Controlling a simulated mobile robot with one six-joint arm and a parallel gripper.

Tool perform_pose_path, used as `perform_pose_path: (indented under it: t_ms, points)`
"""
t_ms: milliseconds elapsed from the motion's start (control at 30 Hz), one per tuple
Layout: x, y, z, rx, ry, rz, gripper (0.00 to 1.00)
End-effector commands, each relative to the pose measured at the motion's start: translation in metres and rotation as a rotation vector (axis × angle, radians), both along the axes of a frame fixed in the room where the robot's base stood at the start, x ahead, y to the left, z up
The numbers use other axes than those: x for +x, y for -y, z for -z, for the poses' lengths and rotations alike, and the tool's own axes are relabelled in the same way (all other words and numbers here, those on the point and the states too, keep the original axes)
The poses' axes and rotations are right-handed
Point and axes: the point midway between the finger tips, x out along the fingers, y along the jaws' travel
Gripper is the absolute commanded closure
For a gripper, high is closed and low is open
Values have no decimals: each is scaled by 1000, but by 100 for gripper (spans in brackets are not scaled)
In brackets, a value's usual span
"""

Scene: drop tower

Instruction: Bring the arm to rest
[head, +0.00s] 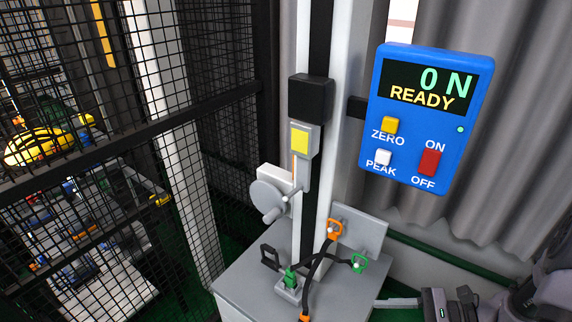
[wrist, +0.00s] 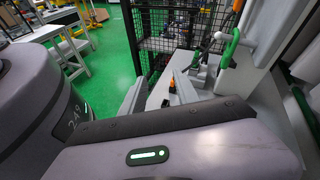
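My gripper (head: 394,301) is at the bottom right of the head view, beside the grey bench (head: 245,290) of the drop tower, with my dark arm behind it at the right edge. In the wrist view my gripper (wrist: 158,94) shows two grey fingers spread apart with nothing held between them. The fingers point toward the bench (wrist: 157,97). I cannot tell whether the fingertips touch anything.
A blue panel (head: 475,110) reads "0 N" and "READY". A crank wheel (head: 270,195) is on the column. A black mesh fence (head: 120,140) stands left.

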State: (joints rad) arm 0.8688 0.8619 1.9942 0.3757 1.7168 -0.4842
Motion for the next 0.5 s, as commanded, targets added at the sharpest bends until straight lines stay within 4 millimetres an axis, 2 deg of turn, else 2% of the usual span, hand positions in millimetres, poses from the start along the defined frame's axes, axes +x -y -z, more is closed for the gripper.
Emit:
perform_pose_path:
  t_ms: [167, 267, 400, 500]
  points:
    - [-8, -36, -49, -256, 72, -229, 63]
    - [-21, -62, -81, -461, 153, -385, 63]
    - [-51, -97, -132, -839, 380, -602, 63]
    - [-72, -113, -161, -1076, 587, -683, 63]
